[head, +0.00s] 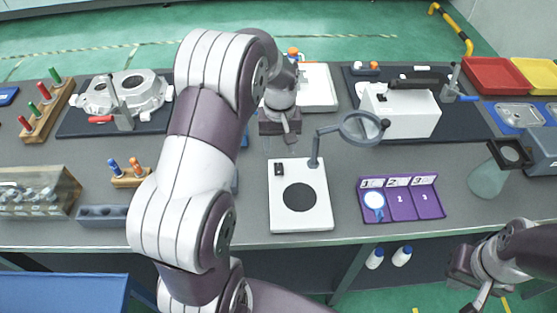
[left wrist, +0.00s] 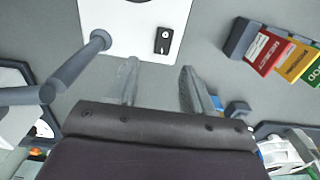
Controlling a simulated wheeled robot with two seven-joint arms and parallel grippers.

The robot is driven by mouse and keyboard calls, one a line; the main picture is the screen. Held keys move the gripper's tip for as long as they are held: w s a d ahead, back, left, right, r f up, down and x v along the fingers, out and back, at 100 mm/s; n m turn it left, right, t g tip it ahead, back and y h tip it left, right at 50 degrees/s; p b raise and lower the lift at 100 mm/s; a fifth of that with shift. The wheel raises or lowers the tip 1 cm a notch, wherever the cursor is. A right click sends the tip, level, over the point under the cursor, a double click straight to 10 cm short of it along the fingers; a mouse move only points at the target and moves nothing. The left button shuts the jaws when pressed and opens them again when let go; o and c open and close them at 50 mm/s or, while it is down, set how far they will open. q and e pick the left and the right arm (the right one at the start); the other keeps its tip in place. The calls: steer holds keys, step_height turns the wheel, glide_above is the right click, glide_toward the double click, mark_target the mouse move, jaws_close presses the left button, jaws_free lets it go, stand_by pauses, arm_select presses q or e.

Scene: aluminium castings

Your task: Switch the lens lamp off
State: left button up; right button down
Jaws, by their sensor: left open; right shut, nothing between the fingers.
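The lens lamp has a white base plate (head: 315,215) with a black disc (head: 300,197), a grey post (head: 315,150) and a round lens head (head: 360,128) reaching right. Its small black switch (head: 278,169) sits at the base's far left corner. The switch (left wrist: 162,40) also shows in the left wrist view, on the white plate. My left gripper (head: 281,145) is open and empty, just behind the switch and apart from it. Its two fingers (left wrist: 161,85) point towards the switch side of the plate. My right gripper (head: 472,298) is shut and empty at the lower right, in front of the table.
A purple numbered tray (head: 410,215) lies right of the lamp. A white boxy fixture (head: 405,115) stands behind it. Coloured labelled blocks (left wrist: 270,50) show beside the lamp in the left wrist view. My left arm hides part of the table's left middle.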

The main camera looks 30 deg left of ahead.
mark_target(278, 165)
arm_select(q)
steer(key=f, duration=0.5)
steer(key=shift+s+a, duration=0.1)
steer(key=shift+a, duration=0.1)
steer(key=shift+d+f, duration=0.15)
steer(key=shift+f, duration=0.3)
jaws_close()
steer(key=shift+s+f+t+y+b, duration=0.2)
steer(key=shift+t+y+b, duration=0.2)
steer(key=shift+t+b, duration=0.35)
steer(key=shift+d+r, duration=0.1)
steer(key=shift+r+t, duration=0.2)
steer(key=shift+t, duration=0.05)
jaws_free()
